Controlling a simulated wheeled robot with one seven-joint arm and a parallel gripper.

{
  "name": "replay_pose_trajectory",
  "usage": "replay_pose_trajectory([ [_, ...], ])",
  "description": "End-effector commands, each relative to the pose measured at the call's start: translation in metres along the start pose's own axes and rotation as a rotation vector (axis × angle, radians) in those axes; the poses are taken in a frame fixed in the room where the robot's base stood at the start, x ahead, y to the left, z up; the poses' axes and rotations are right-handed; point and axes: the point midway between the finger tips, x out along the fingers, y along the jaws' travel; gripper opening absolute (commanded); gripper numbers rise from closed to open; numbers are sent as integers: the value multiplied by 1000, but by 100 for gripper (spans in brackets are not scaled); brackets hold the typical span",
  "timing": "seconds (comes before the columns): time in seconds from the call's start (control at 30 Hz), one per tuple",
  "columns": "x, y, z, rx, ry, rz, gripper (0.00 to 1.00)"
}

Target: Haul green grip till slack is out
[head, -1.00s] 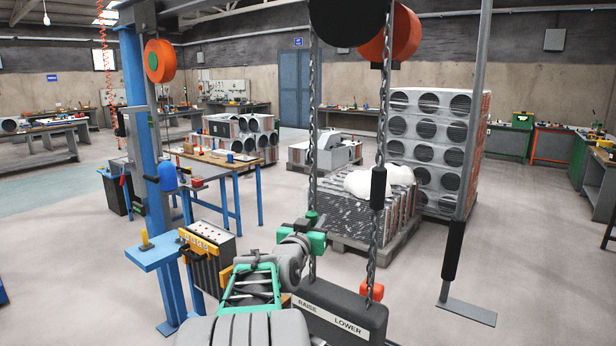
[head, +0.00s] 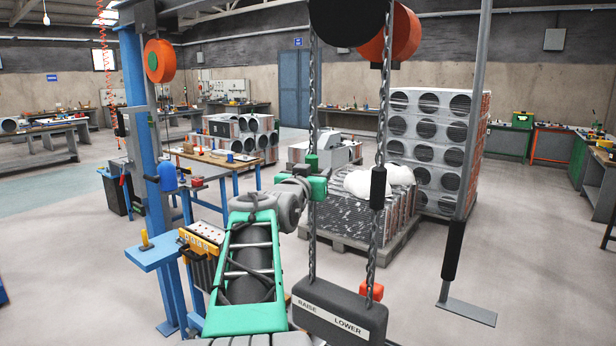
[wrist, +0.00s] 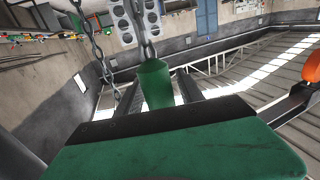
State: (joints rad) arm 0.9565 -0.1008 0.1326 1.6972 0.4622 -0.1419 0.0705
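The green grip (head: 311,162) is on the left chain (head: 312,100), with its top showing just above my gripper (head: 317,187). In the wrist view the green grip (wrist: 155,84) stands between the dark fingers of my gripper (wrist: 160,100), which look shut on it; the exact contact is partly hidden. The left chain runs straight up to a dark round housing (head: 346,20) and down toward a dark block (head: 340,312) labelled RAISE and LOWER. The right chain (head: 383,130) carries a black sleeve (head: 378,187) and a red grip (head: 371,291) near the block.
A grey post with a black sleeve (head: 453,250) stands right of the chains. A blue column (head: 150,150) with a small shelf (head: 155,250) is at left. Behind the chains are a pallet (head: 345,243) of wrapped tubes and a taller stack (head: 430,135). Open floor lies at right.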

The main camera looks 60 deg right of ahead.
Motion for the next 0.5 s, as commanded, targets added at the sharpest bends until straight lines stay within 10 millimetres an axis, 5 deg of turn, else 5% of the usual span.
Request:
replay_pose_trajectory([
  [0.5, -16, -1, 4, 0, 1, -1, 49],
])
